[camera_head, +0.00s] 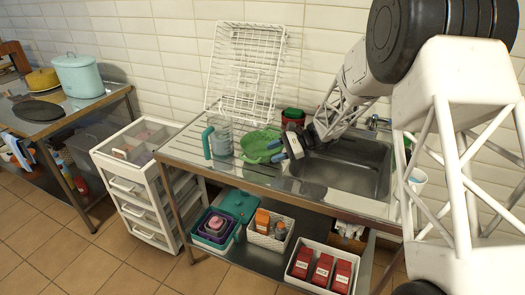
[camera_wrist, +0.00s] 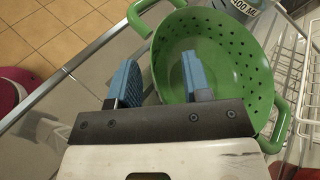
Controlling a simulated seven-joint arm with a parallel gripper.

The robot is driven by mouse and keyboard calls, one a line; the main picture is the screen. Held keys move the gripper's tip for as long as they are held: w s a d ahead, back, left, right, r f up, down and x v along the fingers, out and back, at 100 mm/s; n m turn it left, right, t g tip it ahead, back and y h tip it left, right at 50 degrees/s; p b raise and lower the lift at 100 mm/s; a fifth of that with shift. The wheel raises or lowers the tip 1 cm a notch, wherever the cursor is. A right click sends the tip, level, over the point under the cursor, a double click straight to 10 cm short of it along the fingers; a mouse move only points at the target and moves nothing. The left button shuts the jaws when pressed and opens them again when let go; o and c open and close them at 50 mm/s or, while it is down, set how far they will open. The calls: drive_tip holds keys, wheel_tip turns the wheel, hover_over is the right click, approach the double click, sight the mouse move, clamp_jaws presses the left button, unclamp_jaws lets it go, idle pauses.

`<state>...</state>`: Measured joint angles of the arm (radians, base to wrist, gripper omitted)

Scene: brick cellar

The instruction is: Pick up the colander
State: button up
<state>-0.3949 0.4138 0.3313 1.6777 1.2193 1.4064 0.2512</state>
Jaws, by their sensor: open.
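The green colander (camera_head: 260,144) sits on the metal drainboard left of the sink, beside a clear jug with a teal handle (camera_head: 218,140). In the wrist view the colander (camera_wrist: 215,50) shows its holed wall and two loop handles. My gripper (camera_head: 285,151) is at the colander's right front side in the head view. In the wrist view my gripper (camera_wrist: 160,80) is open, with two blue fingers apart. One finger appears over the colander's bowl and the other outside its rim. I cannot tell whether either finger touches it.
A white wire rack (camera_head: 250,70) leans on the wall behind the colander. The sink basin (camera_head: 350,170) is to the right. A red and green container (camera_head: 293,117) stands behind. A white drawer cart (camera_head: 140,185) is at the left.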

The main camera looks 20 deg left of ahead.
clamp_jaws()
drive_tip(key=shift+r, duration=0.15)
idle(0.4)
drive_tip(key=shift+r, duration=1.5)
drive_tip(key=shift+s+d+r, duration=0.2)
drive_tip(key=s+d+r, duration=0.1)
drive_tip(key=s+d, duration=0.7)
drive_tip(key=s, duration=0.5)
drive_tip(key=shift+d+r, duration=0.15)
drive_tip(key=shift+d, duration=0.05)
